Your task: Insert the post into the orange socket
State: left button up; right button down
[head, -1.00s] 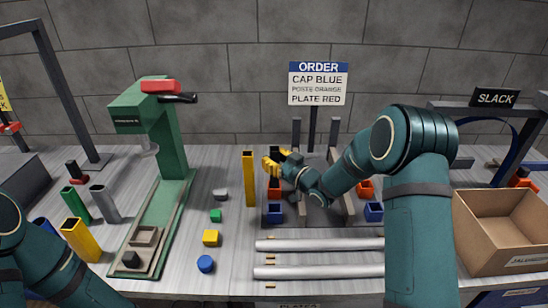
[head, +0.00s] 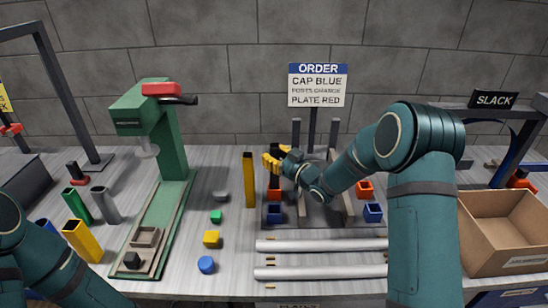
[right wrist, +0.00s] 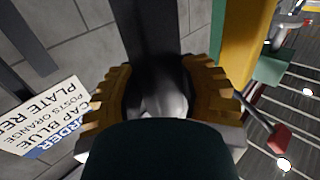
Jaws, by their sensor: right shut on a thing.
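My right gripper (head: 272,162) has yellow fingers and is shut on a dark post (head: 275,149), whose top shows just above the fingers in the head view. The right wrist view shows the same post (right wrist: 165,92) as a dark grey shape between the curved fingers (right wrist: 165,90). An orange socket (head: 274,194) lies directly below the gripper on the dark fixture. The fingers partly cover the post, and I cannot tell whether its lower end is inside the socket. A second orange socket (head: 365,188) is farther right. My left gripper is out of view.
A tall yellow post (head: 249,180) stands close to the left of my right gripper. Blue sockets (head: 274,215) (head: 373,213) sit in front of the orange ones. Two grey rails (head: 320,245) lie in front. A green press (head: 165,140) stands left and an open cardboard box (head: 500,225) right.

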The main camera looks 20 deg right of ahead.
jog(key=shift+r+p, duration=0.3)
jog(key=shift+r, duration=0.5)
dwell(0.4)
jog(key=shift+h+b, duration=0.3)
jog(key=shift+b, duration=0.3)
jog(key=shift+w+m+t+h, duration=0.1)
jog(key=shift+m+t+h, duration=0.2)
jog(key=shift+m, duration=0.1)
jog(key=shift+a, duration=0.1)
dwell(0.4)
jog(key=shift+w+m+t+h, duration=0.2)
jog(key=shift+m+t+h, duration=0.2)
jog(key=shift+m+h, duration=0.45)
jog(key=shift+w+m+h, duration=0.1)
jog(key=shift+m+h, duration=0.25)
jog(key=shift+h, duration=0.6)
